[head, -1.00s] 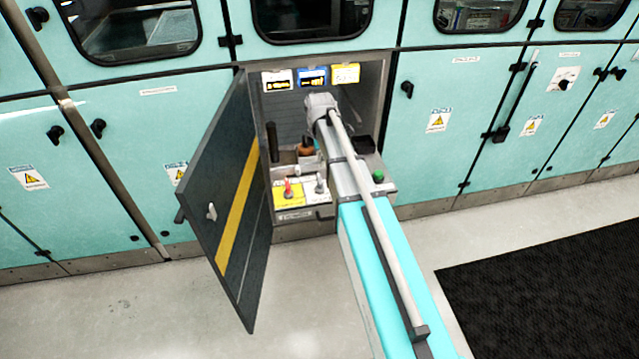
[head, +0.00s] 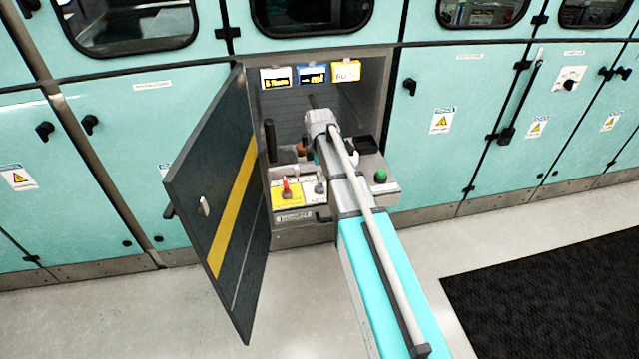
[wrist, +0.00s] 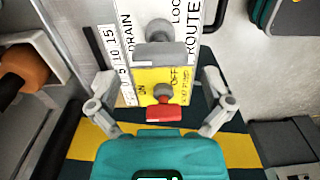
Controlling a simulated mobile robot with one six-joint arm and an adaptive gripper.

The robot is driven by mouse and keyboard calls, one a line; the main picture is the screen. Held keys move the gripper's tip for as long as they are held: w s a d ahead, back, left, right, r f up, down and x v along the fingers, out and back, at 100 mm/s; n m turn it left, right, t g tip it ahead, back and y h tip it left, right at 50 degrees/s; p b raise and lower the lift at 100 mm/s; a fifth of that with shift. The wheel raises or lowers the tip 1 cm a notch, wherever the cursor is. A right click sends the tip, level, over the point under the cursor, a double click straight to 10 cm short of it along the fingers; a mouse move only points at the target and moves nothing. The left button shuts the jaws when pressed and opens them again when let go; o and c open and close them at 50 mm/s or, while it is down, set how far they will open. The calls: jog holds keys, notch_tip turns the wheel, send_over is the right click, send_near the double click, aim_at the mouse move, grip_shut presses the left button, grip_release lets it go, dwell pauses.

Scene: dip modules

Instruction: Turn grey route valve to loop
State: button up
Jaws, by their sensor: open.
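The grey route valve (wrist: 160,52) shows in the wrist view as a grey knob with a crossbar lying sideways, on a white plate marked DRAIN, ROUTE and a partly hidden word starting LO. In the head view the grey valve (head: 319,188) stands right of the red valve (head: 286,188). The red valve (wrist: 163,111) is nearer my gripper in the wrist view, on a yellow ON/OFF plate. My gripper (wrist: 157,84) is open and empty, its fingers spread to either side of the valves and touching neither. In the head view its fingertips are hidden.
The dark cabinet door (head: 222,200) with a yellow stripe stands open at the left. A green button (head: 380,176) sits on the right of the panel. Three small displays (head: 312,76) hang above. An orange-brown object (wrist: 24,68) is left of the valves.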

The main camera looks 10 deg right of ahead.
jog(key=shift+f+b, duration=1.15)
jog(key=shift+f, duration=0.3)
jog(key=c, duration=1)
